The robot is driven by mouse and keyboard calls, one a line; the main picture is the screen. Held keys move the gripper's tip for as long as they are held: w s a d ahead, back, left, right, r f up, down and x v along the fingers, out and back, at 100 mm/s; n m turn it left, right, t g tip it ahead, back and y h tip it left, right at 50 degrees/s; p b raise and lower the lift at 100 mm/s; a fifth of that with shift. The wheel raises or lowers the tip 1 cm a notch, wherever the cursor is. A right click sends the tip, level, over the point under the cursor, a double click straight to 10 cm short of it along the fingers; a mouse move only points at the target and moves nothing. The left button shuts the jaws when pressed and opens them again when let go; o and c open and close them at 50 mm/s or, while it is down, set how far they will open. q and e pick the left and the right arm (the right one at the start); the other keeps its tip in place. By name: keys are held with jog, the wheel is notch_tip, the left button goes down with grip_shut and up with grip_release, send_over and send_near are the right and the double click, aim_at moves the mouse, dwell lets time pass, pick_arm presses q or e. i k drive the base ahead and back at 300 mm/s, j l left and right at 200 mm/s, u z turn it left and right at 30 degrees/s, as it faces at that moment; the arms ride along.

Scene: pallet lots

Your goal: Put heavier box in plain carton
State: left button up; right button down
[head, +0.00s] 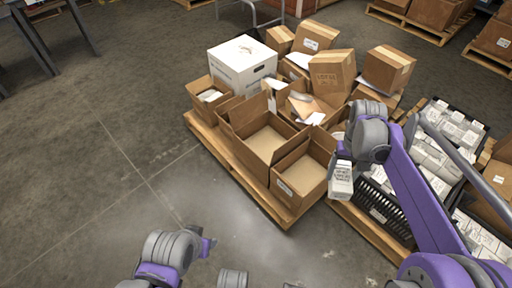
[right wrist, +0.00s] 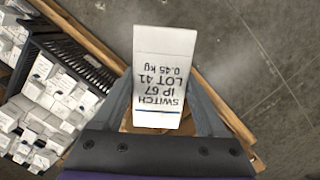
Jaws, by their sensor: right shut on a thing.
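My right gripper (head: 343,163) is shut on a small white box (head: 340,184), held beside the front carton's right side. In the right wrist view the white box (right wrist: 163,65) reads SWITCH, IP 67, LOT 41, 0.45 kg. An open, empty brown carton (head: 265,143) with no label that I can see stands on the pallet. In front of it is another open, empty carton (head: 299,174) with a white label on its front. My left gripper (head: 205,246) is low at the lower left, away from the pallet; its fingers are too small to read.
Black crates (head: 380,207) full of white boxes stand on a pallet to the right. They also show in the right wrist view (right wrist: 75,62). A white lidded box (head: 240,66) and several brown cartons (head: 332,75) crowd the pallet's back.

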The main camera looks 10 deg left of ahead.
aim_at(268, 149)
jog(key=i+j, duration=0.15)
jog(key=j, duration=0.15)
jog(key=i+j+u, duration=0.1)
jog(key=j, duration=0.2)
jog(key=i+j, duration=0.15)
jog(key=i+j+u, duration=0.2)
jog(key=i, duration=0.8)
